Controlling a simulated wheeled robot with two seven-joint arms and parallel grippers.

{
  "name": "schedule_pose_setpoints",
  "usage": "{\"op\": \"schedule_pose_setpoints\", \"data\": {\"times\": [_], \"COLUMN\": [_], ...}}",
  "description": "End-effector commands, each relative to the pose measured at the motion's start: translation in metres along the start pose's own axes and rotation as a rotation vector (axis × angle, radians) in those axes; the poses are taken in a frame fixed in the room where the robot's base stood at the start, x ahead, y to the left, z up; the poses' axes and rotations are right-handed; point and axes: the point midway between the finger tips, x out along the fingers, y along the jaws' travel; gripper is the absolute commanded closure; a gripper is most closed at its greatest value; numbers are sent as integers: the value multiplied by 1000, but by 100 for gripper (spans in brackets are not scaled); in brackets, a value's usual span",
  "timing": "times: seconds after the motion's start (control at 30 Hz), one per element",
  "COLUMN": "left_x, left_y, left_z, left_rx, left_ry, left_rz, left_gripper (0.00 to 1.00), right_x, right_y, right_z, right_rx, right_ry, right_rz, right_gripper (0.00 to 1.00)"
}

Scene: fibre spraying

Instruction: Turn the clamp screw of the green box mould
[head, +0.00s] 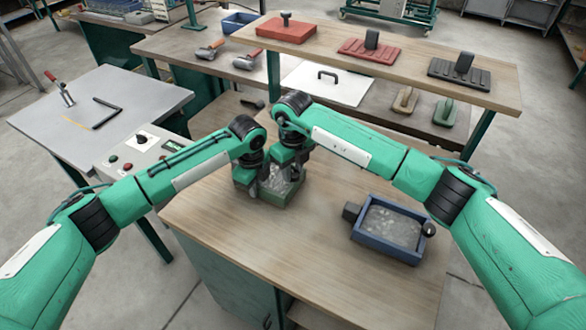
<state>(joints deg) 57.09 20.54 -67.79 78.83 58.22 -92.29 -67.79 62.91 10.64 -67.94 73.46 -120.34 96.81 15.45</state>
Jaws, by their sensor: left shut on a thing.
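The green box mould (283,192) sits on the wooden bench, with grey, glassy-looking material inside. My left gripper (252,180) is at its left side, pointing down and shut on the mould. My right gripper (288,166) is over the back right part of the mould, close beside the left one, with its fingers pointing down. I cannot tell whether the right fingers are open or shut. The clamp screw of the green mould is hidden behind my grippers.
A blue box mould (360,232) with grey filling and dark end knobs stands on the wooden bench (250,260) to the right. The bench front is clear. A raised shelf (425,62) with red and black lids stands behind. A control box (135,150) is at left.

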Motion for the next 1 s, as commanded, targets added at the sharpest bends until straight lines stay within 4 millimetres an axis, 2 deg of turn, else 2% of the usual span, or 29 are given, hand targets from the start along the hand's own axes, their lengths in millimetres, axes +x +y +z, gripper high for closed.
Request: {"op": "schedule_pose_setpoints", "data": {"times": [0.27, 0.47, 1.0], "left_x": [-1, -1, 0], "left_y": [0, 0, 0], "left_z": [0, 0, 0], "left_rx": [0, 0, 0], "left_ry": [0, 0, 0], "left_rz": [0, 0, 0], "left_gripper": [100, 100, 100], "right_x": [-1, -1, -1], "right_y": [-1, -2, -3], "right_z": [0, 0, 0], "right_rx": [25, 114, 589], "right_ry": [0, 0, -2], "right_rz": [-1, -1, -2], "right_gripper": [93, 93, 93]}}
